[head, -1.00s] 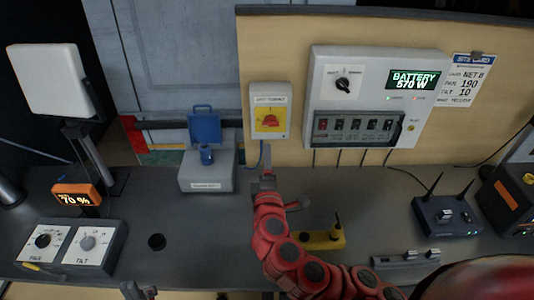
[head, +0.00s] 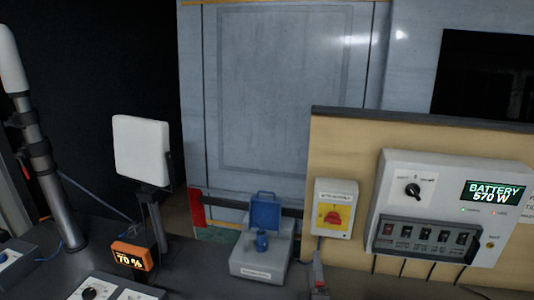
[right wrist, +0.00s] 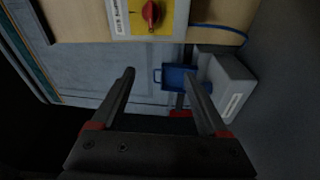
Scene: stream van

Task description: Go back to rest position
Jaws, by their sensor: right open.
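My right gripper (head: 318,262) shows at the bottom of the head view, in front of the wall board and below the yellow switch box. In the right wrist view its two fingers (right wrist: 160,76) stand apart with nothing between them. Beyond the fingers are the blue flip-lid (right wrist: 180,78) and grey box (right wrist: 232,84). Only the tip of the right arm shows in the head view. My left gripper is not in the head view.
The grey box (head: 258,270) with its raised blue lid (head: 265,212) stands left of the gripper. A red rotary switch (head: 333,216) and a battery panel (head: 450,173) are on the board. A white flat panel (head: 141,146) and orange 70 % display (head: 131,254) stand left.

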